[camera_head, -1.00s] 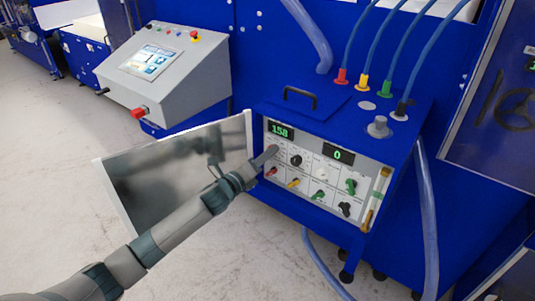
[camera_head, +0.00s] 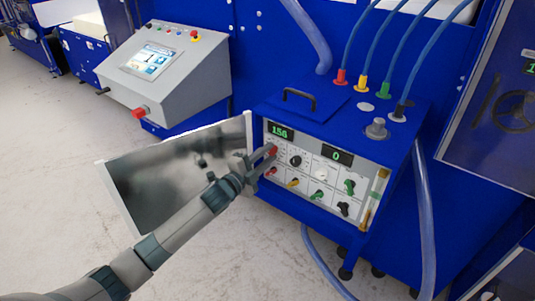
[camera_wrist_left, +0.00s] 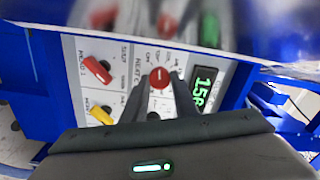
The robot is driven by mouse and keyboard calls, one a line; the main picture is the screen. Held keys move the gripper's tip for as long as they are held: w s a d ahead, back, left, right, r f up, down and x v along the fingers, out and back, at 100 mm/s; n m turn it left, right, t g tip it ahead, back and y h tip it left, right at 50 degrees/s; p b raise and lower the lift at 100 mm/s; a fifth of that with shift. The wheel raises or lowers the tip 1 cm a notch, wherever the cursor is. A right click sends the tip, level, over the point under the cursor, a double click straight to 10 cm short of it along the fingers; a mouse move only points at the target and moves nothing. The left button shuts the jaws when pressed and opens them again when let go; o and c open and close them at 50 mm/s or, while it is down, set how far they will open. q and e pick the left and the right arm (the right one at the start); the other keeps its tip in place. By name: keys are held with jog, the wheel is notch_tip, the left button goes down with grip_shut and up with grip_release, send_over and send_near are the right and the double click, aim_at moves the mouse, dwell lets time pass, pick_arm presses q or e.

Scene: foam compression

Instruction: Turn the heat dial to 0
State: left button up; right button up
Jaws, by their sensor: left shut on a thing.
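The heat dial (camera_wrist_left: 159,78) is a round red knob with a pale pointer line, on the grey control panel (camera_head: 322,166). My left gripper (camera_wrist_left: 158,92) has its two fingers closed around the knob's sides. In the head view the left gripper (camera_head: 268,156) reaches the panel's upper left, with the red dial (camera_head: 272,149) at its fingertips. A green readout (camera_head: 281,131) above the dial shows about 156. The dial's scale is too small and blurred to read. My right gripper is not in view.
An open metal door (camera_head: 150,175) hangs left of the panel, close beside my arm. Red (camera_wrist_left: 96,69) and yellow (camera_wrist_left: 100,114) lever knobs sit near the dial. A second readout (camera_head: 337,155) shows 0. Blue hoses rise from the box top.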

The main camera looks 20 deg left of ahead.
pick_arm(q)
jog(key=n, duration=0.3)
jog(key=shift+n, duration=0.4)
jog(key=shift+n+p, duration=0.45)
jog(key=shift+n, duration=1.05)
jog(key=o, duration=1.1)
jog(key=shift+c, duration=0.2)
jog(key=shift+s+a, duration=0.1)
jog(key=shift+s, duration=0.05)
jog(key=b+v, duration=0.4)
jog(key=v, duration=1.3)
jog(key=shift+b, duration=0.4)
